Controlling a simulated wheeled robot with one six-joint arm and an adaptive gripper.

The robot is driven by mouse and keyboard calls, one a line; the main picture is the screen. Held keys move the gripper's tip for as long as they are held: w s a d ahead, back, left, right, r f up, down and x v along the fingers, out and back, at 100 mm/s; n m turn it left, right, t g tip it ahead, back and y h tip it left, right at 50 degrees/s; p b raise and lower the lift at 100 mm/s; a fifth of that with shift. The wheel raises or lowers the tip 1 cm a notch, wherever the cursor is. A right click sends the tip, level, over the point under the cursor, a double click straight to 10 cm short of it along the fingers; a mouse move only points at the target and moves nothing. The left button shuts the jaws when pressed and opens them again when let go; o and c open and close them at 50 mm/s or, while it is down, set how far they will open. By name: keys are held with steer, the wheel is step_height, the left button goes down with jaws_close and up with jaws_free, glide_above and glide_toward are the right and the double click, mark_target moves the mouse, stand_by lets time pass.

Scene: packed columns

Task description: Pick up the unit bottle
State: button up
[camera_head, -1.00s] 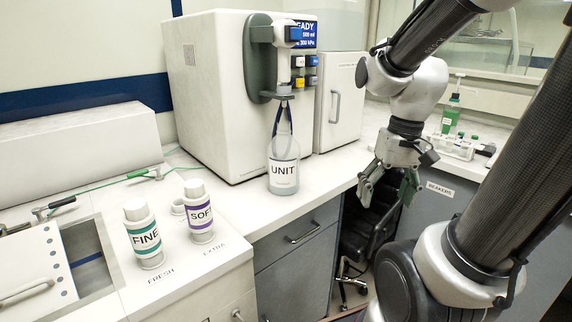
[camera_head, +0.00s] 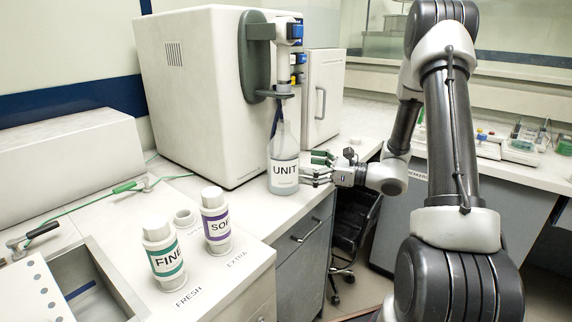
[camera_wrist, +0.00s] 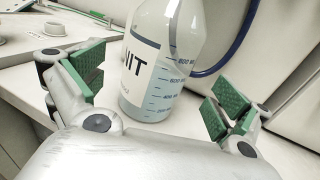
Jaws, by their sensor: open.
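The unit bottle (camera_head: 284,160) is a clear bottle with a white UNIT label. It stands upright on the white counter under the nozzle of the white machine, with a dark tube in its neck. In the wrist view the bottle (camera_wrist: 160,60) shows its volume marks and sits between and beyond the green finger pads. My gripper (camera_head: 318,170) is level and reaches the bottle's lower part from the right. In the wrist view my gripper (camera_wrist: 152,92) is open, with a gap between each pad and the bottle. The head view does not show clearly how far the fingers reach around it.
The white machine (camera_head: 200,100) stands right behind the bottle. FINE (camera_head: 164,258) and SOFT (camera_head: 216,220) bottles stand on the counter at front left. A blue tube (camera_wrist: 232,40) runs behind the bottle. The counter's front edge lies close below the bottle.

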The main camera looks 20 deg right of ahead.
mark_target(284, 161)
steer(key=shift+w+a+r, duration=0.15)
steer(key=shift+a, duration=0.2)
steer(key=shift+f+x, duration=0.15)
steer(key=shift+x, duration=1.6)
steer(key=shift+f+x, duration=0.15)
steer(key=shift+x, duration=1.6)
steer(key=shift+d, duration=0.1)
steer(key=c, duration=1.3)
steer(key=shift+w, duration=0.1)
steer(key=shift+c, duration=0.8)
steer(key=shift+r, duration=0.15)
